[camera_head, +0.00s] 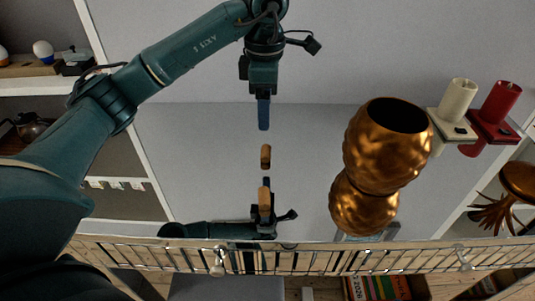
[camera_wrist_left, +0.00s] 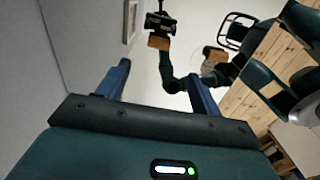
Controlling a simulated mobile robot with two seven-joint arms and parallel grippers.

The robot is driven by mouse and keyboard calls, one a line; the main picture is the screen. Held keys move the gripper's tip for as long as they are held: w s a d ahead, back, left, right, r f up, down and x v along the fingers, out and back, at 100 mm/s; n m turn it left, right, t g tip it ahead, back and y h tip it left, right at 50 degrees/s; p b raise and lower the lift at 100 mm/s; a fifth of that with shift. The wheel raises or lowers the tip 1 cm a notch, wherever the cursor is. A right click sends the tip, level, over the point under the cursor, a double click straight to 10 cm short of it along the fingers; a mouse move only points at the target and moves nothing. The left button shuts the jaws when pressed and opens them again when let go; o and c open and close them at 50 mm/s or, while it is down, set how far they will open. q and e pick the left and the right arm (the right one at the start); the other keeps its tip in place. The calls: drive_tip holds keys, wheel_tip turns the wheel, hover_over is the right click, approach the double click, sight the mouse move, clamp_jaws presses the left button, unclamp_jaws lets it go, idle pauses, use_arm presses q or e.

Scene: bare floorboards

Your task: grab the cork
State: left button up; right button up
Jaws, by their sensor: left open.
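The cork (camera_head: 265,157) is a small tan-brown block in the middle of the head view, with grey behind it. My left gripper (camera_head: 263,112) points down towards it, with a clear gap between fingertips and cork. Its blue fingers overlap in the head view. In the left wrist view the fingers of my left gripper (camera_wrist_left: 160,82) stand wide apart with nothing between them. My right gripper is not in view.
A bumpy copper vase (camera_head: 387,145) stands right of the cork. A metal rail (camera_head: 330,259) crosses the bottom. The lower doubles of arm, cork and vase look like mirror reflections.

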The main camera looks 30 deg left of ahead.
use_arm(q)
hover_over(266, 150)
drive_tip(key=f, duration=0.5)
drive_tip(key=shift+s+f, duration=0.1)
drive_tip(key=shift+s, duration=0.1)
drive_tip(key=f, duration=0.6)
drive_tip(key=shift+w+f+b, duration=0.2)
drive_tip(key=shift+w+b, duration=0.05)
drive_tip(key=shift+b, duration=0.05)
drive_tip(key=shift+c, duration=0.5)
drive_tip(key=c, duration=1)
drive_tip(key=shift+o, duration=0.2)
drive_tip(key=shift+r, duration=0.1)
